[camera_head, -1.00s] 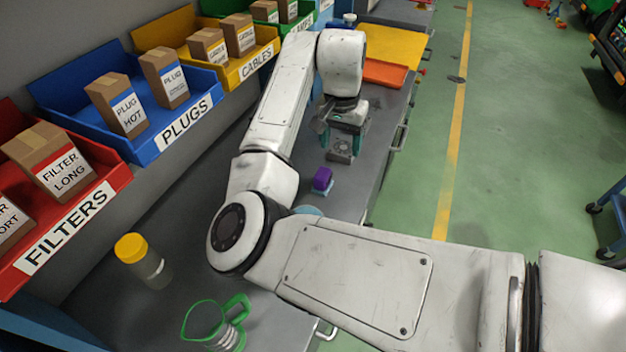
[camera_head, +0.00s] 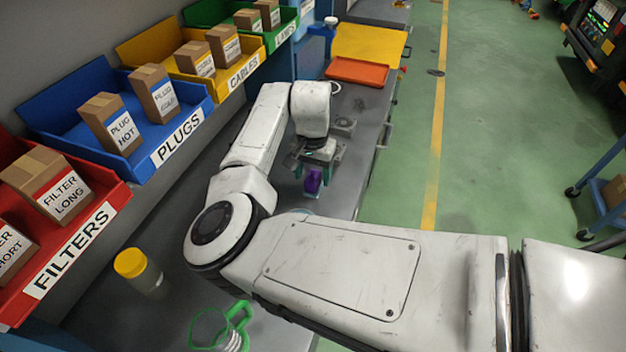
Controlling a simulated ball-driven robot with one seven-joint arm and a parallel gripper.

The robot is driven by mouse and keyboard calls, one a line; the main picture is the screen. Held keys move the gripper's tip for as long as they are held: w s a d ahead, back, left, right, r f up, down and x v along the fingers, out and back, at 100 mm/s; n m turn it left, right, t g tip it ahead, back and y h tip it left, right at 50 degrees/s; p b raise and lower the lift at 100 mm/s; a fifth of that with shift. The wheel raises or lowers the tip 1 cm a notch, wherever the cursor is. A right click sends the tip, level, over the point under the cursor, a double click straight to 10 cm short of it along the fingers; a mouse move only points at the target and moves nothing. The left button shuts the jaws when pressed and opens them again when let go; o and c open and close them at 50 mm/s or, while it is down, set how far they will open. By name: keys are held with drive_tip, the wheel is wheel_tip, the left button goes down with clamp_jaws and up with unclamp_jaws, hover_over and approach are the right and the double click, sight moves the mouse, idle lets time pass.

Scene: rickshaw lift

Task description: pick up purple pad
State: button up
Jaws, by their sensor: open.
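The purple pad (camera_head: 313,181) is a small purple block on a light blue base, on the grey workbench (camera_head: 346,181). My gripper (camera_head: 312,172) points down right over the pad, its green-tipped fingers apart. One finger shows on each side of the pad. I cannot tell whether they touch it. Part of the pad is hidden by my gripper.
An orange tray (camera_head: 358,71) and a yellow mat (camera_head: 369,45) lie farther back. Labelled bins (camera_head: 120,118) line the left.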

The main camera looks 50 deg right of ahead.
drive_tip(key=shift+f, duration=0.9)
drive_tip(key=c, duration=1.1)
drive_tip(key=shift+d+r, duration=0.1)
drive_tip(key=shift+r, duration=0.35)
drive_tip(key=s+r+b, duration=0.1)
drive_tip(key=s+r, duration=0.3)
drive_tip(key=s+d+r+b, duration=0.1)
drive_tip(key=s+r, duration=0.3)
drive_tip(key=s, duration=0.1)
drive_tip(key=s+r+b, duration=0.1)
drive_tip(key=s+r, duration=0.3)
drive_tip(key=s, duration=0.1)
drive_tip(key=shift+d+r+b, duration=0.1)
drive_tip(key=shift+d+b, duration=0.25)
drive_tip(key=shift+b, duration=0.05)
